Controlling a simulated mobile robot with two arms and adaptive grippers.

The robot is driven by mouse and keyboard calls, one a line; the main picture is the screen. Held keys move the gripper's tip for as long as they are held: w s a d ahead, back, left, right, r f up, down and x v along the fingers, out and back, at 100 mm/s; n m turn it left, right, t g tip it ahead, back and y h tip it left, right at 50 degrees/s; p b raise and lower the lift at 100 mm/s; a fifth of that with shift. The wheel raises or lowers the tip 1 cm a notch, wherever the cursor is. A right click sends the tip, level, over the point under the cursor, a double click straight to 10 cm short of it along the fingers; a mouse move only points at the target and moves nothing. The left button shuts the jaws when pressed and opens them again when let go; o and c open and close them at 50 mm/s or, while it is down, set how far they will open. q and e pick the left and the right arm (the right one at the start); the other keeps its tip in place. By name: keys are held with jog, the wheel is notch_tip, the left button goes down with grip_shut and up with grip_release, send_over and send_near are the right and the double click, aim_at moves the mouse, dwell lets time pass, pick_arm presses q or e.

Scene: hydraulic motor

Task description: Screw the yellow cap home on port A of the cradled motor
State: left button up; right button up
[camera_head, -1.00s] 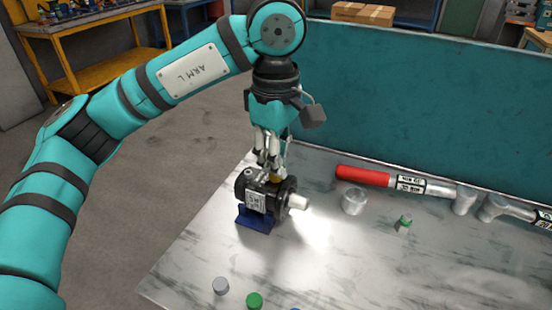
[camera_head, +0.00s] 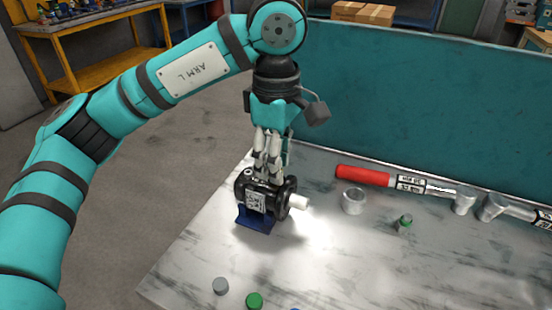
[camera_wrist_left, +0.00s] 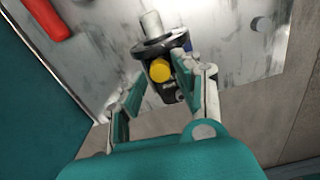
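The motor (camera_head: 256,198) is black with a label and a pale shaft, and sits in a blue cradle (camera_head: 257,222) near the table's left edge. The yellow cap (camera_wrist_left: 160,70) shows in the left wrist view on the upper side of the motor (camera_wrist_left: 155,50); how deep it sits cannot be told. My left gripper (camera_head: 268,181) points down over the motor. In the left wrist view its fingers (camera_wrist_left: 158,80) stand on either side of the cap, with visible gaps, so it looks open. In the head view the fingers hide the cap. My right gripper is not in view.
A red-handled wrench (camera_head: 364,175) and another tool (camera_head: 513,209) lie along the back panel (camera_head: 420,110). A metal cup (camera_head: 353,201), a green-topped part (camera_head: 404,223), a grey cap (camera_head: 220,286) and a green cap (camera_head: 254,300) stand apart. The table's middle is clear.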

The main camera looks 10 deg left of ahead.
pick_arm(q)
jog(key=n, duration=0.3)
jog(key=shift+n, duration=0.3)
jog(key=n, duration=0.5)
jog(key=shift+n, duration=0.4)
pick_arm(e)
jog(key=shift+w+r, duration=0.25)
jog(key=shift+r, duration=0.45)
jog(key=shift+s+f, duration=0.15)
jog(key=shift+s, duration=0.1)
pick_arm(q)
grip_shut()
jog(key=shift+f, duration=0.1)
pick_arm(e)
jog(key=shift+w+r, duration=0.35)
